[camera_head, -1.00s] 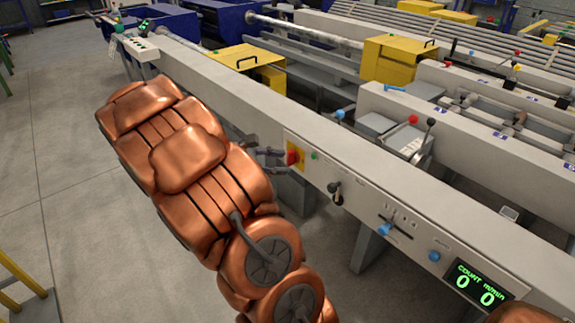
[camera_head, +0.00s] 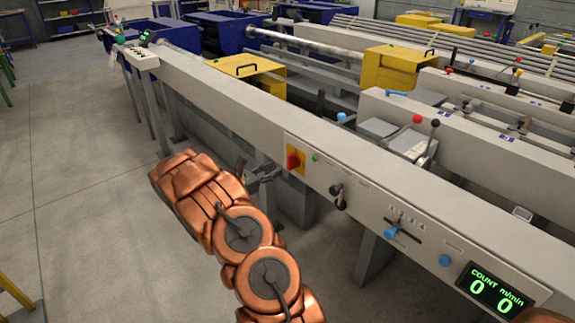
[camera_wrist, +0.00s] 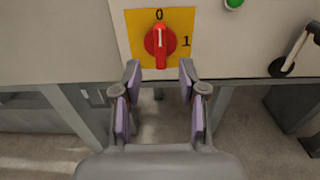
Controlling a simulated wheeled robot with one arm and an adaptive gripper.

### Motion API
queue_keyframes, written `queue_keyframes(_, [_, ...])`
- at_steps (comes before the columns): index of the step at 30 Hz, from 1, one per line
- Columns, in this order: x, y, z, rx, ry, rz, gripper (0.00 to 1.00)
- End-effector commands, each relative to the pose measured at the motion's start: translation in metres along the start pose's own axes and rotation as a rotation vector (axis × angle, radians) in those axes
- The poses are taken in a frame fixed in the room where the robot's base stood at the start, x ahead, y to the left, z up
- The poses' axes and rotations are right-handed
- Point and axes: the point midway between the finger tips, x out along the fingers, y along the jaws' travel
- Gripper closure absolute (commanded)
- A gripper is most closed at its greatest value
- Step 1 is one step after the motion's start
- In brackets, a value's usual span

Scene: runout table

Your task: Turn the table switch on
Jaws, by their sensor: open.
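The table switch is a red rotary knob on a yellow plate (camera_head: 300,166) on the table's front panel. In the wrist view the red knob (camera_wrist: 160,40) has its handle upright, with its upper end at the 0 mark; the 1 mark is to its right. My gripper (camera_head: 275,170) is just left of the switch in the head view. In the wrist view my gripper (camera_wrist: 159,72) has its two fingers spread apart, with nothing between them. The fingertips sit just below the knob, one on each side, and appear apart from it.
A green button (camera_wrist: 234,3) is right of the switch plate. A black lever (camera_head: 337,194), a blue-knobbed slider (camera_head: 390,233), a blue button (camera_head: 445,260) and a count display (camera_head: 493,290) reading 0 and 0 follow along the panel. Open floor (camera_head: 80,190) lies at the left.

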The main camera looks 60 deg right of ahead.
Motion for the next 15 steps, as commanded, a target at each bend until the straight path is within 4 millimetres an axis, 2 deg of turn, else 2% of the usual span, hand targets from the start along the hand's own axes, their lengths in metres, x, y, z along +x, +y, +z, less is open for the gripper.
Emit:
queue_keyframes(9, [0.044, -0.001, 0.000, 0.003, 0.002, -0.003, 0.58])
queue_keyframes(15, [0.066, 0.000, 0.001, 0.003, 0.002, -0.002, 0.58])
